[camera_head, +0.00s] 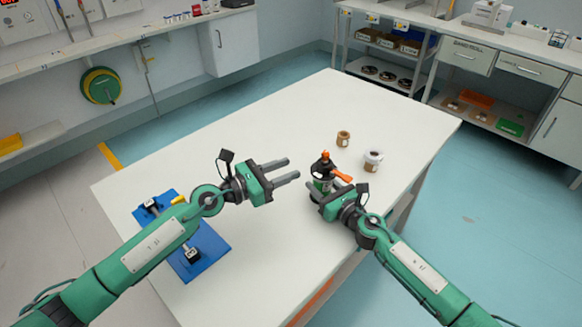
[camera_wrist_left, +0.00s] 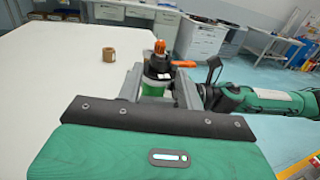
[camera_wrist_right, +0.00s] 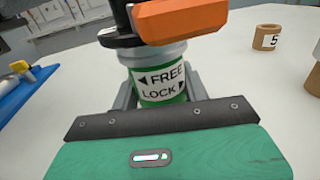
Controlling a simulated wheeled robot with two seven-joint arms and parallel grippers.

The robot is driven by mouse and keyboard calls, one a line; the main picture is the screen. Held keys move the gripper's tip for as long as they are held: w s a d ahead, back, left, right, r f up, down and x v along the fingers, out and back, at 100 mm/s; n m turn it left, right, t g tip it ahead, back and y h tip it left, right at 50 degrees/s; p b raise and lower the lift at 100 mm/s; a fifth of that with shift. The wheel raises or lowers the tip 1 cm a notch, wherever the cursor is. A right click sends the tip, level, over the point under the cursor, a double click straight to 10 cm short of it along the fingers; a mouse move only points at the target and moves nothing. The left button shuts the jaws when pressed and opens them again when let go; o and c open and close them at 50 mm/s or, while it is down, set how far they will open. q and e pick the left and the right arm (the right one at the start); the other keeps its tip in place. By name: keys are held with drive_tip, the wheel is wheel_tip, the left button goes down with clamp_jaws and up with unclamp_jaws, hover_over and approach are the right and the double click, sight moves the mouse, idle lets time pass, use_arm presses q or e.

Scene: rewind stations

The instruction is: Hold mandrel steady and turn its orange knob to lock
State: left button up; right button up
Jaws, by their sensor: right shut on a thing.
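The mandrel (camera_head: 321,172) stands upright on the white table, with a dark body and an orange tip on top. Its orange knob (camera_head: 342,176) sticks out sideways as a handle; it shows large in the right wrist view (camera_wrist_right: 182,18). A green band (camera_wrist_right: 163,90) below reads FREE and LOCK with arrows. My right gripper (camera_head: 320,191) is shut around the mandrel's lower part at the band. My left gripper (camera_head: 286,170) is open and empty, apart from the mandrel on its left, with its fingers pointing toward it. The left wrist view shows the mandrel (camera_wrist_left: 158,66) beyond the fingertips.
Two brown rolls, one farther back (camera_head: 343,138) and one wider (camera_head: 373,161), stand behind the mandrel. A blue fixture (camera_head: 207,254) with a shaft lies at the table's left. The table (camera_head: 290,110) is clear at the back. Shelves and drawers stand beyond.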

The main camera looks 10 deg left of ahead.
sight(325, 155)
use_arm(q)
drive_tip(key=shift+s+d+r, duration=0.1)
drive_tip(key=c, duration=0.7)
drive_tip(key=shift+s+d+r+n, duration=0.15)
drive_tip(key=shift+s+r+n, duration=0.1)
drive_tip(key=shift+n, duration=0.15)
clamp_jaws()
drive_tip(key=s+d+n+t+y, duration=0.3)
drive_tip(key=s+n, duration=0.5)
drive_tip(key=n, duration=1.2)
drive_tip(key=shift+w+d+f, duration=0.15)
drive_tip(key=shift+w+d, duration=0.7)
drive_tip(key=shift+w, duration=1.15)
drive_tip(key=shift+w+d+f, duration=0.2)
drive_tip(key=shift+w+d, duration=0.6)
drive_tip(key=shift+w, duration=1.2)
drive_tip(key=shift+w+d+f, duration=0.15)
drive_tip(key=shift+w+d, duration=0.7)
drive_tip(key=shift+w, duration=1.15)
